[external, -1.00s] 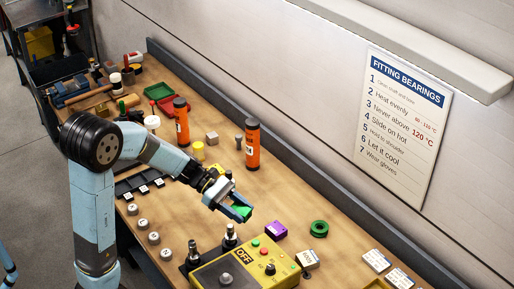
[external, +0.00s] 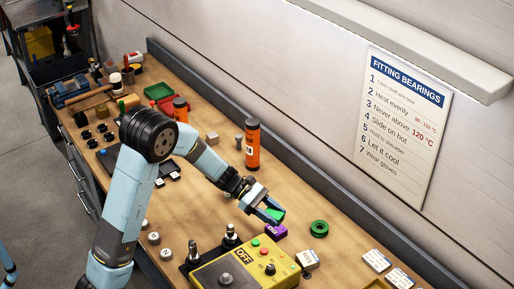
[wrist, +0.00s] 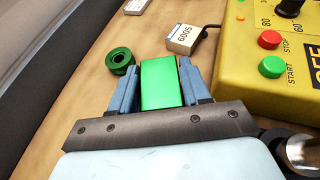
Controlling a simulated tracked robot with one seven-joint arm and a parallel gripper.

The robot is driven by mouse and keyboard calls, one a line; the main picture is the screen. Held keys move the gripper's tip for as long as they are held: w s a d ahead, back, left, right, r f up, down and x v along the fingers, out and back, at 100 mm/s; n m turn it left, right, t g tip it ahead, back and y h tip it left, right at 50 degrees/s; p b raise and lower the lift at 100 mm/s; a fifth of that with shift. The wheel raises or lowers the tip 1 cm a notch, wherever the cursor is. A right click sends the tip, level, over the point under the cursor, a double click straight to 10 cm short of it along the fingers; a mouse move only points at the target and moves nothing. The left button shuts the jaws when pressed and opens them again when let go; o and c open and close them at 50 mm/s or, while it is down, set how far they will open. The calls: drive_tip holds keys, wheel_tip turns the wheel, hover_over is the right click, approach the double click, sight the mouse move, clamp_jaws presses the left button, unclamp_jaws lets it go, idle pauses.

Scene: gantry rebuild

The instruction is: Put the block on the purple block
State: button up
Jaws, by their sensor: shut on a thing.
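A green block (wrist: 161,84) is held between the two blue fingers of my gripper (wrist: 158,90) in the wrist view. In the external view my gripper (external: 268,213) is shut on the green block (external: 275,214), just above and beside the purple block (external: 275,231). The purple block sits on the bench, partly covered by the gripper and green block. It does not show in the wrist view, where the held block and gripper hide what lies below. I cannot tell whether the two blocks touch.
A green ring (external: 319,228) lies right of the purple block. A yellow control box (external: 243,268) with buttons stands in front, with a white labelled box (external: 307,259) by its corner. An orange cylinder (external: 252,146) stands behind. Bench between cylinder and ring is clear.

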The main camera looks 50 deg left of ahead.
sight(276, 228)
drive_tip(key=shift+w+f, duration=0.75)
drive_tip(key=shift+f, duration=1.65)
drive_tip(key=o, duration=1.2)
